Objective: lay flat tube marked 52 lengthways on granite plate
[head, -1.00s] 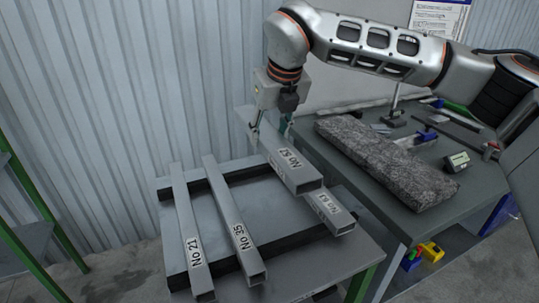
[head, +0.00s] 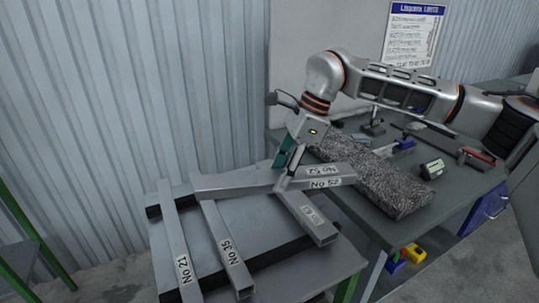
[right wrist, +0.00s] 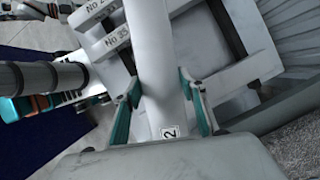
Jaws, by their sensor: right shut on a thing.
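The grey square tube marked 52 (head: 236,181) is held up by my right gripper (head: 284,180), which is shut on it near its middle. It points left to right in the head view, crossing above the rack's tubes. Its labelled right end comes close to the left edge of the granite plate (head: 400,196), a long speckled grey slab on the bench. In the right wrist view the tube (right wrist: 156,50) runs between the two teal fingers of the right gripper (right wrist: 163,105). My left gripper is not in view.
Tubes No 21 (head: 176,240) and No 35 (head: 222,245) and another tube with a hard-to-read label (head: 318,230) lie on the rack table (head: 262,222). Small tools and a gauge (head: 432,168) lie on the bench (head: 390,228) around the plate.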

